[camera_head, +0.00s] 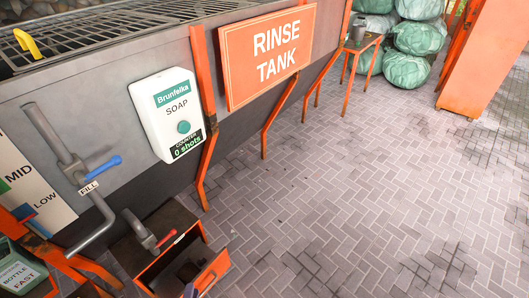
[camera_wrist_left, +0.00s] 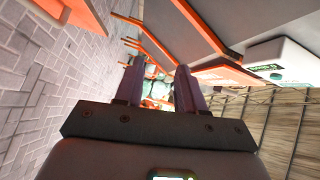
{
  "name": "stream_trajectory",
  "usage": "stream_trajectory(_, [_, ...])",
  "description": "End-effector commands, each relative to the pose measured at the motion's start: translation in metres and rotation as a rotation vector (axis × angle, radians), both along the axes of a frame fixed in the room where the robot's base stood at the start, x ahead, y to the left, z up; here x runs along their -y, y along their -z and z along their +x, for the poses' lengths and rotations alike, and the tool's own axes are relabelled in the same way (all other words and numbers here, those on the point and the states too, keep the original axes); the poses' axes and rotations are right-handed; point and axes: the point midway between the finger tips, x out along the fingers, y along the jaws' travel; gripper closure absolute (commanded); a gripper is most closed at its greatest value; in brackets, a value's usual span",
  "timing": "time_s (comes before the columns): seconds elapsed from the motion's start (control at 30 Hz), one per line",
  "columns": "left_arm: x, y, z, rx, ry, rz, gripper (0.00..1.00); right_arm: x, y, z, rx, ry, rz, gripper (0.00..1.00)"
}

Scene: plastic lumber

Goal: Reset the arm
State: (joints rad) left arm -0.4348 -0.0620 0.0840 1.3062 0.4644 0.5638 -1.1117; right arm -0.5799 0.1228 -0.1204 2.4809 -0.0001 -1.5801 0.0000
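My left gripper (camera_wrist_left: 160,78) shows in the left wrist view with its two dark fingers apart and nothing between them. It points along the tank side, toward the distant green bags. In the head view, small dark shapes at the bottom edge, in front of the open orange box, may be its fingertips, but I cannot tell for sure. My right gripper is in neither view.
The rinse tank carries an orange sign (camera_head: 268,52) and a white soap dispenser (camera_head: 167,115). A pipe with a blue-handled valve (camera_head: 105,167), a red-handled tap (camera_head: 166,238) and an orange box (camera_head: 215,270) stand at lower left. The brick floor (camera_head: 360,190) at right is clear.

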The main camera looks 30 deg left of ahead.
Motion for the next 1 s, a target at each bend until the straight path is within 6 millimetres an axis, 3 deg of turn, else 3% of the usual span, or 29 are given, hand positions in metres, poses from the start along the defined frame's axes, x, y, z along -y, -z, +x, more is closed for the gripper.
stream_trajectory(0.03, [0.001, -0.058, 0.015, 0.012, 0.023, -0.054, 0.61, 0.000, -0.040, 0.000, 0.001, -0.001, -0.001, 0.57])
stream_trajectory(0.13, [0.015, -0.125, 0.043, -0.003, 0.067, -0.226, 0.61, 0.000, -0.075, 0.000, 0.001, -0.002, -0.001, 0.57])
stream_trajectory(0.3, [0.060, -0.213, 0.068, -0.104, 0.125, -0.544, 0.61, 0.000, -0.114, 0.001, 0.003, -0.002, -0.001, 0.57])
stream_trajectory(0.5, [0.118, -0.293, 0.057, -0.303, 0.122, -0.850, 0.61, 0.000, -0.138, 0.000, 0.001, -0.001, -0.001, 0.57])
stream_trajectory(0.6, [0.139, -0.319, 0.040, -0.412, 0.076, -0.964, 0.61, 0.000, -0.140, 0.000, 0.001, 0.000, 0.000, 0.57])
stream_trajectory(0.8, [0.158, -0.343, -0.004, -0.595, -0.089, -1.104, 0.61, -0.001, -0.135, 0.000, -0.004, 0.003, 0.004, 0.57])
stream_trajectory(1.0, [0.154, -0.330, -0.053, -0.744, -0.399, -1.200, 0.61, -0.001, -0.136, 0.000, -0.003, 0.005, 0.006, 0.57])
